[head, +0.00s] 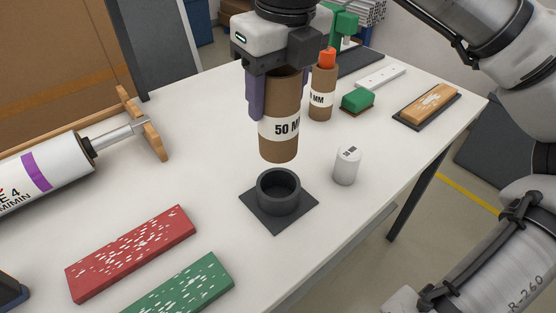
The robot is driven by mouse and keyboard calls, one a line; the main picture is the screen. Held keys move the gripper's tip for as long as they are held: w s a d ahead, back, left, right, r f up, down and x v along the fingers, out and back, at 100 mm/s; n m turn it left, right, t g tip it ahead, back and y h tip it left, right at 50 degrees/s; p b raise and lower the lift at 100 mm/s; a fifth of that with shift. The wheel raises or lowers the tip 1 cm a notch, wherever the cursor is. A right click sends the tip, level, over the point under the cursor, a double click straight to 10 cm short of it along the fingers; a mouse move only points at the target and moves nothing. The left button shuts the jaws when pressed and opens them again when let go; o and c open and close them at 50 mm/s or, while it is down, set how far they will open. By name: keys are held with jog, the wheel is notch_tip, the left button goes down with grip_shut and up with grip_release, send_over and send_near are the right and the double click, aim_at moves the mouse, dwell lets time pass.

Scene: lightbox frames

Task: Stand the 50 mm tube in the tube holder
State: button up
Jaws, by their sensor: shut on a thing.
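The 50 mm tube (279,147) is a brown cardboard cylinder with a white label reading "50 M". It hangs upright in my gripper (278,95), whose fingers are shut on its upper part. The tube holder (278,205) is a dark round cup on a square base plate, standing on the table below the tube. The tube's lower end is in the air above the holder's opening, apart from it. The top of the tube is hidden by my gripper.
A small white cylinder (347,166) stands right of the holder. Behind it are another brown tube (321,105) with an orange top and a green block (357,100). Red (130,253) and green (185,288) speckled bars lie front left. A large white cartridge (45,176) lies left.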

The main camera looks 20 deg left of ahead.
aim_at(278, 159)
notch_tip(278, 159, down, 13)
jog(key=shift+r, duration=0.2)
dwell(0.3)
jog(key=shift+f, duration=0.2)
jog(key=o, duration=1)
jog(key=shift+r, duration=0.15)
jog(key=r, duration=0.8)
jog(key=d+r, duration=0.1)
jog(key=r, duration=0.3)
jog(key=shift+s+d, duration=0.1)
jog(key=shift+s, duration=0.3)
